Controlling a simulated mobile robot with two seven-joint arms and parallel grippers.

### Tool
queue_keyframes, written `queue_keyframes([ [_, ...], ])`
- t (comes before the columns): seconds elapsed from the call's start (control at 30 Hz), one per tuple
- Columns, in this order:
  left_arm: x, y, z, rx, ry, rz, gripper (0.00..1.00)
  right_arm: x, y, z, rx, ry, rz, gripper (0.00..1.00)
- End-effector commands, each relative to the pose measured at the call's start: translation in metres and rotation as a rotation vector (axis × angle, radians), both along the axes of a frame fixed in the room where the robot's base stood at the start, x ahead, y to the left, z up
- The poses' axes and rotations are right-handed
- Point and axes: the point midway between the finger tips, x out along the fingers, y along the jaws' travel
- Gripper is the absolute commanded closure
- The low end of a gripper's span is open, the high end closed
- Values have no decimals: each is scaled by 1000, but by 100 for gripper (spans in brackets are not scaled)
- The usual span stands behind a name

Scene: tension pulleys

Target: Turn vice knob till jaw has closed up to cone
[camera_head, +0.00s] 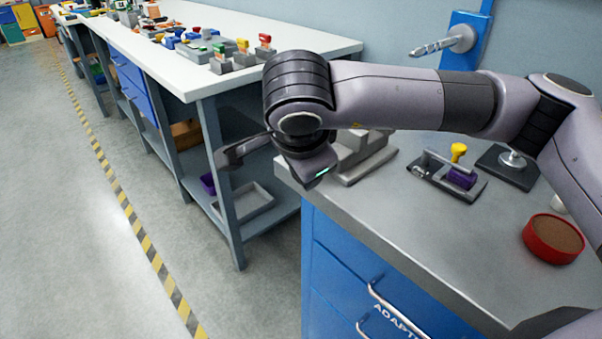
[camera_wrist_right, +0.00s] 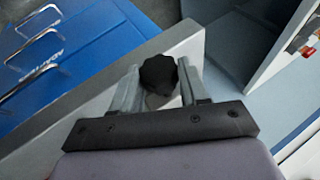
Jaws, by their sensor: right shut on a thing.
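The grey vice (camera_head: 368,160) stands on the bench top near its left edge, partly hidden behind my right arm. In the right wrist view, the black lobed knob (camera_wrist_right: 158,82) sits between the two grey fingers of my right gripper (camera_wrist_right: 158,66), which is shut on it. I cannot make out a cone or the jaw gap in either view. My left gripper is not in view.
The grey bench top (camera_head: 420,225) sits on a blue drawer cabinet (camera_head: 335,270). It also holds a fixture with a purple part (camera_head: 461,178), a black plate (camera_head: 507,168) and a red round container (camera_head: 553,240). A white-topped workbench (camera_head: 185,75) stands behind, left. The floor is clear.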

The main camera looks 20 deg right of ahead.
Motion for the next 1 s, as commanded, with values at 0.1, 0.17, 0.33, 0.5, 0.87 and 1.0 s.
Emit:
queue_keyframes([
  [0.1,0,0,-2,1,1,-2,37,-1,0,-1,1,-2,-1,87],
  [0.17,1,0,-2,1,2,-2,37,-1,0,-1,1,-3,-1,87],
  [0.33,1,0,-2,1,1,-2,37,-1,0,0,1,-2,-1,87],
  [0.5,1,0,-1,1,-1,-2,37,-1,0,-1,1,-2,0,33],
  [0.87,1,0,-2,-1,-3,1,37,-2,1,3,2,-5,1,31],
  [1.0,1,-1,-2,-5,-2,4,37,-11,5,19,3,-7,2,31],
])
